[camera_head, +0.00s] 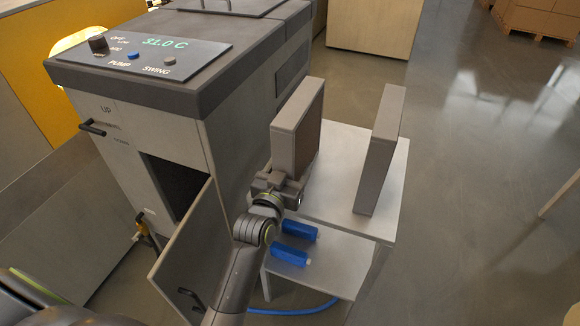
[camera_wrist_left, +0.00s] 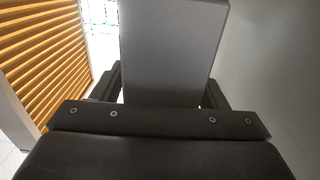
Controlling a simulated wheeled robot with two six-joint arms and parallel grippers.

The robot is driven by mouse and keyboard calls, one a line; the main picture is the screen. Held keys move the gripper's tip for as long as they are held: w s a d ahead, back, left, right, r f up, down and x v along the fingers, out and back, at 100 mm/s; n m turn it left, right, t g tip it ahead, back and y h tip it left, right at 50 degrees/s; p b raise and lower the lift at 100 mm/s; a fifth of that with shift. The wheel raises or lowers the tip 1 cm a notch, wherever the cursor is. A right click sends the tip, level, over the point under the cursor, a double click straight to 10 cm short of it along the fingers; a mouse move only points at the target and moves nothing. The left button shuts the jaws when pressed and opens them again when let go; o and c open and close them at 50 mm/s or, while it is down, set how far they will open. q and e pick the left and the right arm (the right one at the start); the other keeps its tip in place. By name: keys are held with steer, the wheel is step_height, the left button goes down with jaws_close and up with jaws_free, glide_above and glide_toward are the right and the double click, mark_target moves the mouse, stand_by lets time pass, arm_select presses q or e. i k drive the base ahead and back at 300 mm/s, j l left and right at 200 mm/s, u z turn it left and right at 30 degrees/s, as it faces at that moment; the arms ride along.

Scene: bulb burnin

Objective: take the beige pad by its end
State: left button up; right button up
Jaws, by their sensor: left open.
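Two upright beige pads stand on the pale stand (camera_head: 340,195). The left beige pad (camera_head: 291,142) is close to the machine's side. The right beige pad (camera_head: 378,160) stands apart from it across the stand top. My left gripper (camera_head: 279,180) is at the near lower end of the left pad. In the left wrist view, the pad (camera_wrist_left: 172,50) looks grey and stands between the two spread fingers of my left gripper (camera_wrist_left: 163,92). The finger tips are partly hidden behind the palm and pad, so contact is unclear. My right gripper is not in view.
A grey machine (camera_head: 180,75) with a panel reading 31.0 C stands left, its front door (camera_head: 185,250) open near my left arm. Two blue cylinders (camera_head: 299,230) (camera_head: 289,254) lie below the stand top. A blue hose (camera_head: 300,311) runs on the floor. Floor at right is clear.

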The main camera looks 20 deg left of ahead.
mark_target(382, 144)
steer(key=k, duration=0.95)
